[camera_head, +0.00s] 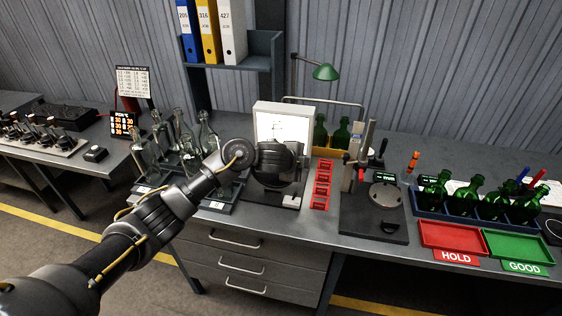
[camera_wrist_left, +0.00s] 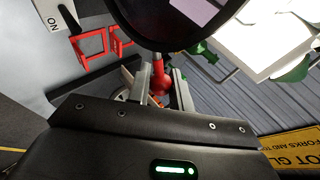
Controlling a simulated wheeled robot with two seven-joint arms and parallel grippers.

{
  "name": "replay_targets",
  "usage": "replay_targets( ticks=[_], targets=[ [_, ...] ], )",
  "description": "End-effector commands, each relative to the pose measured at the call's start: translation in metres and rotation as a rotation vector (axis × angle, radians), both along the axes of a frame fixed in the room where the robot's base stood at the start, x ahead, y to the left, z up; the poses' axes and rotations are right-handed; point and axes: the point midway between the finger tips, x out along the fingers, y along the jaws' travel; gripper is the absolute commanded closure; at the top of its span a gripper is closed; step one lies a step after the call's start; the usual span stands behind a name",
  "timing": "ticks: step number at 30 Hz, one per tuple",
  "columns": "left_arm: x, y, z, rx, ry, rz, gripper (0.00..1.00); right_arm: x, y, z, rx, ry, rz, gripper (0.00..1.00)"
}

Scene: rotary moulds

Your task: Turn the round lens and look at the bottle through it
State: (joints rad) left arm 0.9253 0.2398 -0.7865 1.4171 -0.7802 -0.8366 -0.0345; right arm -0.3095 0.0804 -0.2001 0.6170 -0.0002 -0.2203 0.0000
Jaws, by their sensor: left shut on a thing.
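In the left wrist view, my left gripper (camera_wrist_left: 158,86) is shut on a red knob (camera_wrist_left: 158,72) at the dark rim of the round lens (camera_wrist_left: 150,37). The lens shows only in part at the top edge; a pale patch shows inside its rim. In the head view, my left arm reaches in from the left. Its dark wrist (camera_head: 276,163) covers the lens and the lower part of the lit white panel (camera_head: 264,108). I cannot tell whether a bottle stands behind my wrist. My right gripper is not in view.
Clear bottles (camera_head: 184,142) stand left of my wrist. Red frames (camera_head: 322,184) and a station with a round plate (camera_head: 385,194) lie right. Farther right are green bottles (camera_head: 463,200), a red HOLD tray (camera_head: 452,238) and a green GOOD tray (camera_head: 520,246). A shelf (camera_head: 262,52) holds binders above.

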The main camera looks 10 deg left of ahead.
Motion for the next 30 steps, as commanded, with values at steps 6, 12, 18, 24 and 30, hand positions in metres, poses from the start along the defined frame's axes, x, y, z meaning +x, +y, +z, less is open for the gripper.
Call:
replay_targets(
  ticks=[6,12,18,24,30],
  targets=[
    [0.001,-0.018,-0.022,0.193,-0.011,-0.013,1.0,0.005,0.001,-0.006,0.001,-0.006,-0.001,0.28],
    [0.0,-0.021,-0.039,0.338,-0.019,-0.013,1.0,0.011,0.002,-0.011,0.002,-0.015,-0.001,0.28],
    [0.0,-0.021,-0.05,0.44,-0.025,-0.012,1.0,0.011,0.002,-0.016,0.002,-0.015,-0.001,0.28],
    [0.0,-0.02,-0.056,0.495,-0.028,-0.011,1.0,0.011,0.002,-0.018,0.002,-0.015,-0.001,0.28],
    [0.0,-0.02,-0.059,0.514,-0.028,-0.011,1.0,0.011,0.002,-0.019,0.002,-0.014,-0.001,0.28]
  ],
)
